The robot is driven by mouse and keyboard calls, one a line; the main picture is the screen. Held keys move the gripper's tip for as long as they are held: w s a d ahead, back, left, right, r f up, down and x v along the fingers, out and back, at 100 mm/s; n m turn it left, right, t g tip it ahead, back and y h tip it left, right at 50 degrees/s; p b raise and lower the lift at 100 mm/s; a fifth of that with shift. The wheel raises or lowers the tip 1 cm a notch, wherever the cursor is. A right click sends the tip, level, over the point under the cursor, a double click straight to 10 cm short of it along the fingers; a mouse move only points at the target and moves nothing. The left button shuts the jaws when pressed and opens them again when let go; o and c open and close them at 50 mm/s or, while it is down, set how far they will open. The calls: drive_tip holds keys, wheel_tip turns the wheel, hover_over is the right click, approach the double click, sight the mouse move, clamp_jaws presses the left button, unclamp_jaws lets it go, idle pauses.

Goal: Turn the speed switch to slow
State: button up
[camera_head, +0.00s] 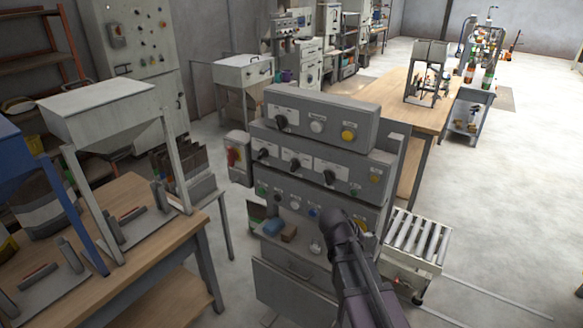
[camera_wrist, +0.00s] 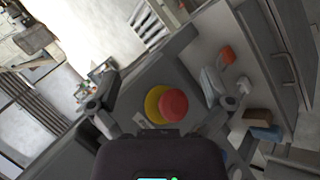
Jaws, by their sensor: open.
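The grey control console (camera_head: 315,150) stands in the middle of the head view, with stepped panels of black rotary knobs and buttons. One knob (camera_head: 281,121) is on the top panel. The second panel has a left knob (camera_head: 263,154), a middle knob (camera_head: 295,163) and a right knob (camera_head: 328,176). The labels are too small to read, so I cannot tell which is the speed switch. My gripper (camera_head: 334,217) is in front of the lower panel and hides part of it. In the wrist view my open gripper (camera_wrist: 162,90) faces a red mushroom button (camera_wrist: 173,104) on a yellow disc.
A workbench (camera_head: 150,215) with bag stands is at left. Open floor lies at right.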

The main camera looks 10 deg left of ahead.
drive_tip(key=w+a+r+n+t+h, duration=0.1)
drive_tip(key=w+a+r+n+t, duration=0.2)
drive_tip(key=a, duration=0.5)
drive_tip(key=w+a+r+n+t+h, duration=0.1)
drive_tip(key=w+a+r+n+t, duration=0.15)
drive_tip(key=a+r, duration=0.35)
drive_tip(key=n+t+y, duration=0.2)
drive_tip(key=n+t, duration=0.2)
drive_tip(key=t, duration=0.3)
approach(291, 167)
drive_tip(key=v, duration=0.3)
drive_tip(key=shift+s+a+r+m+g, duration=0.1)
drive_tip(key=shift+a+r+m+g, duration=0.1)
drive_tip(key=shift+a+m+g, duration=0.1)
drive_tip(key=shift+d, duration=0.1)
drive_tip(key=x, duration=1.3)
drive_tip(key=shift+w+d+r, duration=0.1)
drive_tip(key=shift+w+d, duration=0.1)
drive_tip(key=shift+w, duration=0.2)
drive_tip(key=c, duration=1.1)
